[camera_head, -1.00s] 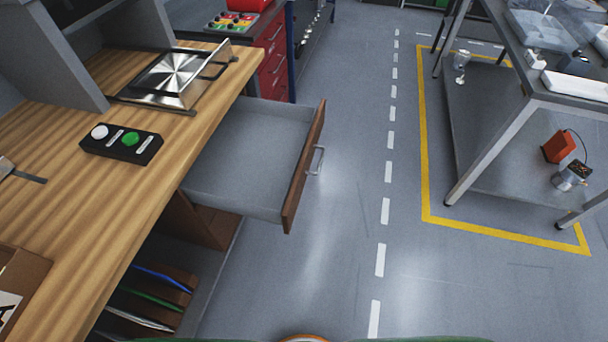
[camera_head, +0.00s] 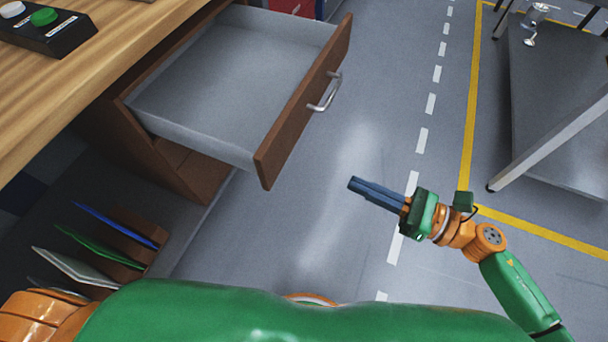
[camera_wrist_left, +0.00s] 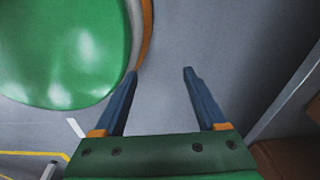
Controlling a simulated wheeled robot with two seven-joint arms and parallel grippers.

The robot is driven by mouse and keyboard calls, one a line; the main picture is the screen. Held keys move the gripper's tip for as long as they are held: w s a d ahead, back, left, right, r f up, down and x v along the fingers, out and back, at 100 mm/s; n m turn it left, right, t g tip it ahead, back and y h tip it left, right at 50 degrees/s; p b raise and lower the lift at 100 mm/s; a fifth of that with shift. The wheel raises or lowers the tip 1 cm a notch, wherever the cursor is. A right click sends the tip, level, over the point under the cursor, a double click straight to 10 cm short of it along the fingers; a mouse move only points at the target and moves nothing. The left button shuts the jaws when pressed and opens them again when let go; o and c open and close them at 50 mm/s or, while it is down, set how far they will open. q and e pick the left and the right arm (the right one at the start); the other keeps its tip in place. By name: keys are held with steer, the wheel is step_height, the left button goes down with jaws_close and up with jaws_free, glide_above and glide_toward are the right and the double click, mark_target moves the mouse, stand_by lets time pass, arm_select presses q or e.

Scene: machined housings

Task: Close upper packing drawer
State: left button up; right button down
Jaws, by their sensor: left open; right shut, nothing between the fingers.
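The upper packing drawer (camera_head: 225,75) is pulled out from under the wooden worktop in the head view. Its grey inside looks empty. Its brown front panel (camera_head: 305,105) carries a silver bar handle (camera_head: 326,92). My right gripper (camera_head: 352,184) is shut and empty, out in front of the drawer, below and to the right of the handle, apart from it. My left gripper (camera_wrist_left: 160,72) shows in the left wrist view, open and empty above the grey floor, beside my green body. The left gripper is not visible in the head view.
The wooden worktop (camera_head: 100,60) bears a black button box (camera_head: 48,30). Below the drawer stands a rack with several coloured sheets (camera_head: 105,240). A metal table (camera_head: 560,100) stands at the right. The floor between is clear.

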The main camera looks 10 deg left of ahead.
steer(key=s+a+n+g, duration=0.1)
steer(key=s+n, duration=0.1)
steer(key=n, duration=0.1)
steer(key=p, duration=0.4)
glide_toward(268, 163)
steer(key=shift+y, duration=0.3)
steer(key=x, duration=0.6)
steer(key=shift+w+f, duration=0.1)
steer(key=shift+w+a, duration=0.1)
steer(key=shift+a, duration=0.2)
arm_select(q)
steer(key=shift+s+d+r, duration=0.2)
steer(key=shift+s+r, duration=0.25)
steer(key=shift+r, duration=0.1)
steer(key=shift+s+d+r, duration=0.2)
steer(key=shift+s+r, duration=0.25)
steer(key=shift+r, duration=0.1)
arm_select(e)
steer(key=shift+a, duration=0.1)
steer(key=shift+f, duration=0.1)
